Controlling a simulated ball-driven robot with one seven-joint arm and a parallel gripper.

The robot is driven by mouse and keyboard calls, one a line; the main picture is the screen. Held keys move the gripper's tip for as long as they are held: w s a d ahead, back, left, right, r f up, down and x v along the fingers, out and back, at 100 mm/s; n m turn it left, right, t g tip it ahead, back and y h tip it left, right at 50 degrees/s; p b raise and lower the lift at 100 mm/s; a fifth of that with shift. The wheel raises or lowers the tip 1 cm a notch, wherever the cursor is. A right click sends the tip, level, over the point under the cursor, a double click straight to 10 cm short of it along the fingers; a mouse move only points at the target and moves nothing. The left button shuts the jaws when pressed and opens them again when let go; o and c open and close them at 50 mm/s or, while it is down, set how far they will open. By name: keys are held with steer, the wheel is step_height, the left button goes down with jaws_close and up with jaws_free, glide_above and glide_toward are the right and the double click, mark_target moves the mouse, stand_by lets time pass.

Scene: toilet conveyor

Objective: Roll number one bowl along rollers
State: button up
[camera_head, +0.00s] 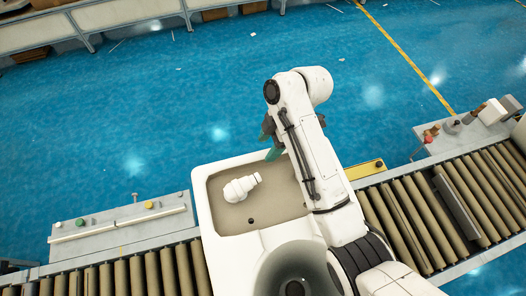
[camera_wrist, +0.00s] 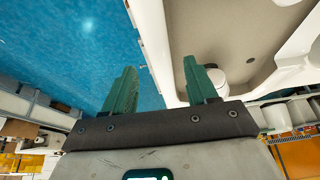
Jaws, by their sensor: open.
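A white toilet bowl piece (camera_head: 203,212) sits across the roller line, with a beige recess (camera_head: 283,197) holding a dark round hole. A small white rounded part (camera_head: 240,187) lies in the recess; part of it shows in the wrist view (camera_wrist: 217,78). No number is legible on the piece. My gripper (camera_head: 270,142) has teal fingers and is open and empty near the piece's far edge. In the wrist view, the white rim (camera_wrist: 150,35) runs between the fingers (camera_wrist: 160,78), but I cannot tell whether they touch it. My arm hides the piece's right side.
Rollers extend left (camera_head: 150,272) and right (camera_head: 420,215) of the piece. A dark bar (camera_head: 457,205) lies across the right rollers. Side panels with buttons stand left (camera_head: 115,222) and right (camera_head: 465,130). Blue floor (camera_head: 110,120) is open beyond, up to white benches (camera_head: 125,14).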

mark_target(264, 152)
steer(key=shift+x, duration=2)
jaws_close()
